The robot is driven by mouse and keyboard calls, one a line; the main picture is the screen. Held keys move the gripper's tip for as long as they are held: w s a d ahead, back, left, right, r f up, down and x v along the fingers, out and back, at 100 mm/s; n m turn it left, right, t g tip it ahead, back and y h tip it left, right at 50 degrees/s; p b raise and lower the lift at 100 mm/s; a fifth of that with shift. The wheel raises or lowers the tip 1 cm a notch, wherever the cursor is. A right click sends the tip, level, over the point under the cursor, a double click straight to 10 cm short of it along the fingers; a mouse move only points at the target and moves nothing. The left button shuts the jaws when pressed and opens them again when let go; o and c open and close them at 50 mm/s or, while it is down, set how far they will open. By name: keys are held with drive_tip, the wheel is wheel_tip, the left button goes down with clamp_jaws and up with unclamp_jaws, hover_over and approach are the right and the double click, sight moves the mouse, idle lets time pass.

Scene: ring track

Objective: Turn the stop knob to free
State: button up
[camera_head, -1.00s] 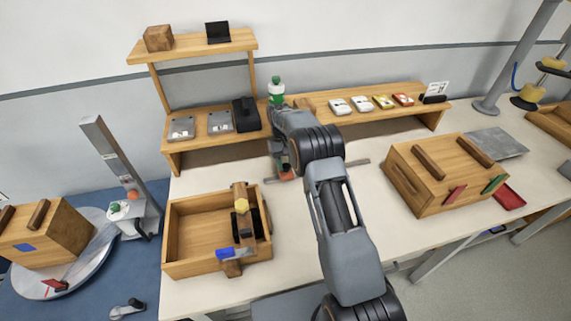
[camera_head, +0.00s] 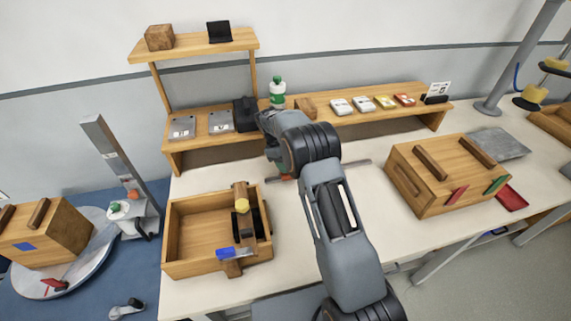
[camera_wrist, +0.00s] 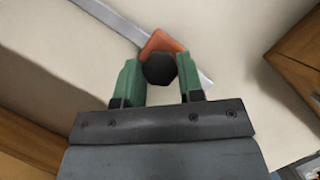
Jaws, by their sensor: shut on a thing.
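The stop is an orange block (camera_wrist: 165,45) on a grey metal rail (camera_wrist: 112,18), and a black knob (camera_wrist: 159,69) sits on top of it. In the wrist view the green fingers of my gripper (camera_wrist: 159,78) stand on both sides of the knob and are shut on it. No label or mark shows the knob's setting. In the head view my arm covers the fingers and the knob. The rail (camera_head: 358,162) lies on the white table there, and only a sliver of orange shows beneath my wrist.
An open wooden tray (camera_head: 190,267) stands left of my arm. A closed wooden box (camera_head: 425,185) stands to the right. A wooden shelf (camera_head: 350,115) holding small cards and a green-capped bottle (camera_head: 277,92) runs behind. The table between arm and box is mostly clear.

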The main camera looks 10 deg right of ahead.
idle(0.3)
drive_tip(key=o, duration=0.9)
drive_tip(key=v, duration=1.4)
drive_tip(key=shift+s, duration=0.15)
